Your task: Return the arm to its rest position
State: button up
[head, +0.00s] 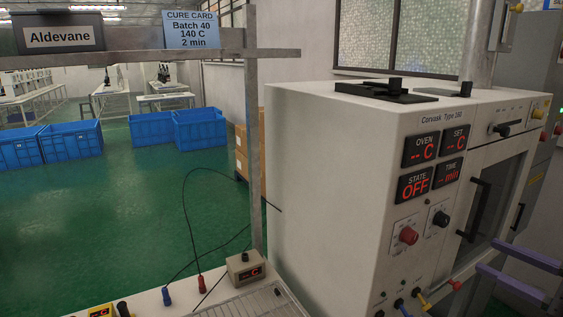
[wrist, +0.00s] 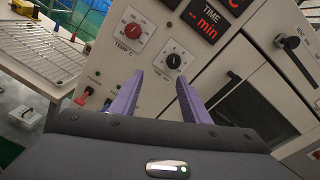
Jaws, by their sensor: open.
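My gripper (wrist: 156,95) has two purple fingers, spread apart with nothing between them in the wrist view. In the head view its purple fingers (head: 522,268) show at the lower right, in front of the oven's lower front. The white oven (head: 340,170) stands at the right. Its displays show OVEN "-- C", SET "-- C", STATE "OFF" and TIME "-- min". A red knob (head: 408,236) and a black knob (head: 440,218) sit below the displays. In the wrist view the red knob (wrist: 132,31) and black knob (wrist: 173,60) lie beyond the fingers, with a gap.
The oven door handle (head: 474,209) juts out close to my gripper. A bench with a small meter box (head: 245,268) and a metal rack lies at the lower left. A cure card (head: 191,29) hangs above. Blue crates (head: 75,140) stand behind.

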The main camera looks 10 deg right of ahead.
jog(key=w+a+f+n+g+y, duration=0.1)
jog(key=a+f+n+g, duration=0.1)
jog(key=a, duration=0.4)
jog(key=w+a+f+n+g, duration=0.1)
jog(key=a+f+n+g, duration=0.15)
jog(key=a, duration=0.45)
jog(key=w+a+f+n+g+y, duration=0.1)
jog(key=w+a+n+g, duration=0.15)
jog(key=a, duration=0.35)
jog(key=s+a+f+n+g+h, duration=0.1)
jog(key=s+a+f+n+h, duration=0.1)
jog(key=s+a+n+h, duration=0.2)
jog(key=s+a+f+n+g+h, duration=0.2)
jog(key=s+a+n+h, duration=0.2)
jog(key=a+n, duration=0.7)
jog(key=shift+s+a+f+n+h, duration=0.15)
jog(key=shift+s+f+n+h, duration=0.35)
jog(key=shift+n, duration=1.5)
jog(key=shift+s+r, duration=0.1)
jog(key=shift+r, duration=0.05)
